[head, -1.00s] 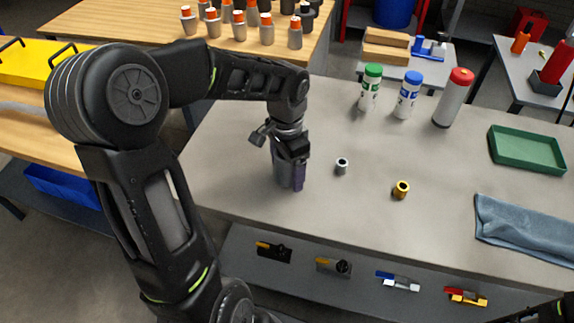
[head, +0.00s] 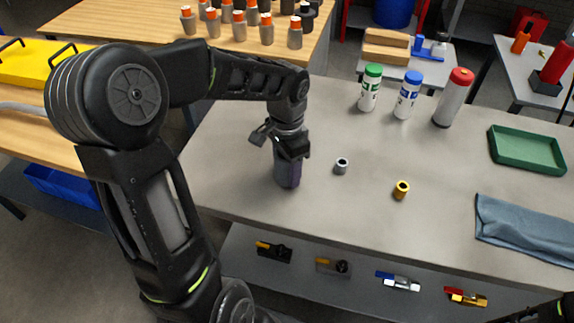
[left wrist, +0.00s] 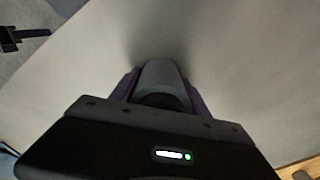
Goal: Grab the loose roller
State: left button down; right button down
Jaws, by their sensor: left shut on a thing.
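The loose roller is a plain grey cylinder that shows in the left wrist view (left wrist: 160,78), upright between two purple fingers. In the head view it (head: 281,171) is partly hidden by my left gripper (head: 289,172), near the left front part of the grey table. My left gripper points down and is shut on the roller, one finger on each side. The roller's foot is at or close to the table top. A dark part of my right arm (head: 548,311) shows at the lower right corner; its jaws cannot be made out.
A small silver ring (head: 341,166) and a brass ring (head: 401,190) stand right of the gripper. Three capped bottles (head: 408,97) stand behind. A green tray (head: 527,150) and a blue cloth (head: 525,230) lie at the right.

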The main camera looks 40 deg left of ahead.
dwell(0.4)
pick_arm(q)
jog(key=shift+w+r, duration=0.1)
jog(key=shift+r, duration=0.5)
notch_tip(320, 180, up, 9)
jog(key=shift+f, duration=0.1)
dwell(0.3)
